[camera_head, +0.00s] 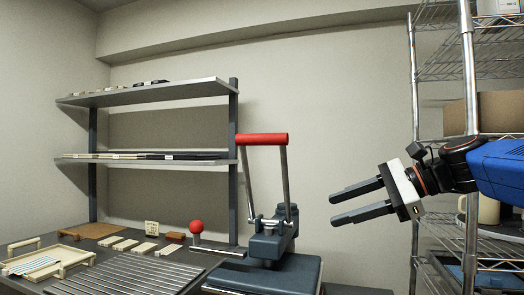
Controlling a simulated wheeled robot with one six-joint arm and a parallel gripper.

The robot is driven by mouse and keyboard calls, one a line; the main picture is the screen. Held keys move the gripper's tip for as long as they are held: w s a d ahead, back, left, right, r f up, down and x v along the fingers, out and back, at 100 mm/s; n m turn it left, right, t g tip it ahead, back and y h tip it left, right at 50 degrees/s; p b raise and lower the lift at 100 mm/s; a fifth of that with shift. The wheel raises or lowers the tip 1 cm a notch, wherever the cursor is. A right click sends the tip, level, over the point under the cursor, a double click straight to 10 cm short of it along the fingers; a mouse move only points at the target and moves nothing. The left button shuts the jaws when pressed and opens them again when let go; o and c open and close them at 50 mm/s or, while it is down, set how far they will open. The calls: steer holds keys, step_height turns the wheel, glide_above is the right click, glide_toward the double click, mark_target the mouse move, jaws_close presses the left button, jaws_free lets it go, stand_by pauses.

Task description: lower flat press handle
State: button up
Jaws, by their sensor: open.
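The flat press (268,240) stands on the bench at the lower middle, a dark blue-grey body with a flat blue plate at the front. Its handle is a red bar (262,139) on two metal arms that stand nearly upright, so the handle is raised. My gripper (331,209) comes in from the right, with two dark fingers pointing left and apart. It is open and empty, to the right of the handle and lower than the red bar, touching nothing.
A red ball-topped lever (196,227) stands left of the press. A ridged grey surface (135,272), a wooden tray (47,262) and small blocks lie farther left. A two-tier shelf (150,94) stands behind. A wire rack (468,110) is at right, beside my arm.

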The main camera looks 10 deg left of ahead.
mark_target(262, 139)
steer(key=w+a+r+m+g+y, duration=0.1)
steer(key=w+r+m+y, duration=0.15)
steer(key=r, duration=0.55)
steer(key=w+a+r+m+g+y, duration=0.1)
steer(key=w+a+r+y, duration=0.15)
steer(key=r, duration=0.45)
steer(key=shift+n, duration=0.25)
steer(key=w+a, duration=0.1)
steer(key=a, duration=0.4)
steer(key=w+a, duration=0.1)
steer(key=a, duration=0.5)
steer(key=w+a, duration=0.1)
steer(key=a, duration=0.4)
steer(key=shift+w+a+r, duration=0.1)
steer(key=shift+a+r, duration=0.05)
steer(key=shift+r, duration=0.05)
jaws_close()
